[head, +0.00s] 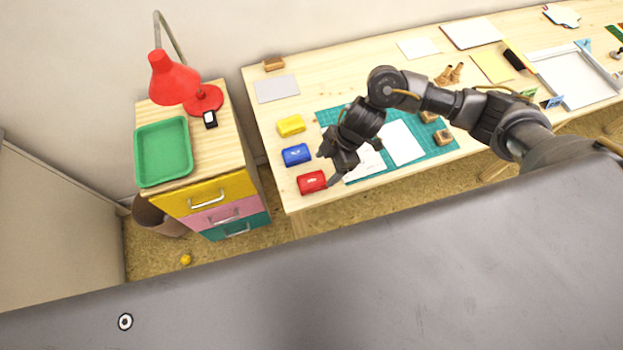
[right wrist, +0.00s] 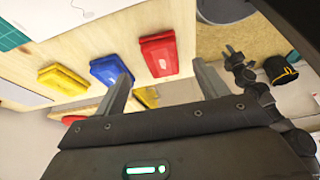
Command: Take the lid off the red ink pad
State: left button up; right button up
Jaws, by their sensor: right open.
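The red ink pad (head: 312,182) lies closed at the table's near left corner, with its red lid on. It also shows in the right wrist view (right wrist: 159,55). My right gripper (head: 329,168) is open and empty beside the red pad, on its right side in the head view. In the right wrist view the open fingers (right wrist: 161,70) point toward the pad, which lies beyond their tips. No contact can be made out. A dark jointed arm at the right of the wrist view, seemingly my left one, ends in a small gripper (right wrist: 234,54); its jaw state is unclear.
A blue ink pad (head: 296,155) and a yellow ink pad (head: 291,125) stand in a row behind the red one. A green cutting mat (head: 440,154) with papers lies to the right. A drawer cabinet (head: 214,195) bears a green tray (head: 163,152) and a red lamp (head: 174,78).

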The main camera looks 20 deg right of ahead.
aim_at(316, 179)
jog(key=shift+p+x, duration=0.4)
jog(key=shift+x, duration=2.2)
jog(key=shift+a, duration=0.2)
jog(key=c, duration=1)
jog(key=shift+r, duration=0.1)
jog(key=shift+c, duration=0.2)
